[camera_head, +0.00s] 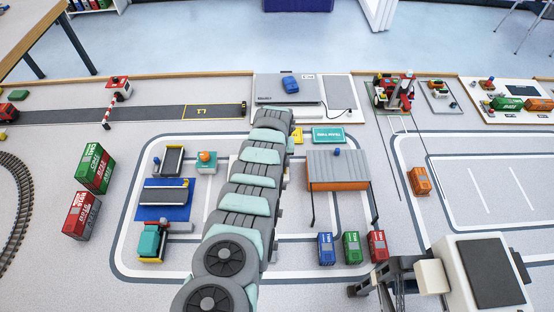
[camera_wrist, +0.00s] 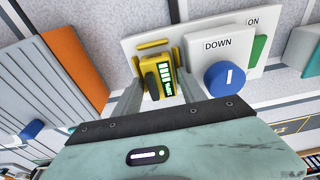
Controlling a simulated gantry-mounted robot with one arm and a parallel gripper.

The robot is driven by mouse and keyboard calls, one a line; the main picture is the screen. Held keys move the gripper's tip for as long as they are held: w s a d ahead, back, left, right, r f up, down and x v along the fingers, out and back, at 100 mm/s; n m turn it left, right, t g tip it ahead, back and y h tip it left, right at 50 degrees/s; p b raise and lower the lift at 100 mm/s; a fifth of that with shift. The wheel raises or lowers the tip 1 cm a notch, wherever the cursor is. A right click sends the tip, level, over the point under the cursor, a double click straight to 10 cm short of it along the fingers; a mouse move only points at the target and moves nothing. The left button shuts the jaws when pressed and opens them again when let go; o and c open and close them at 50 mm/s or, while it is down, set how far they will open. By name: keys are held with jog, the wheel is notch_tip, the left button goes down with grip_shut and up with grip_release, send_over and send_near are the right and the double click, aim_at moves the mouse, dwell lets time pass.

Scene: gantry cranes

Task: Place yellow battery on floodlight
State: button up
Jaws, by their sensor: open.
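The yellow battery (camera_wrist: 158,76) shows in the wrist view with a row of green level bars on its dark face. It stands at a white panel (camera_wrist: 140,47), left of a blue knob marked DOWN. My gripper (camera_wrist: 160,88) is open, with one grey finger on each side of the battery. I cannot tell whether the fingers touch it. In the head view my arm hides the gripper and most of that panel. I cannot surely identify a floodlight in either view.
A grey-and-orange roofed stand (camera_head: 338,185) is right of my arm. Blue (camera_head: 326,248), green (camera_head: 352,247) and red (camera_head: 376,245) containers stand in front of it. A large grey-and-white unit (camera_head: 487,272) fills the lower right. The marked area at far right (camera_head: 490,190) is clear.

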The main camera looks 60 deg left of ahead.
jog(key=r+p, duration=0.3)
jog(key=shift+d+r, duration=0.15)
jog(key=shift+d, duration=0.1)
jog(key=shift+r, duration=0.25)
notch_tip(320, 180, up, 8)
jog(key=d, duration=0.1)
jog(key=shift+s+f, duration=0.15)
jog(key=shift+s, duration=0.2)
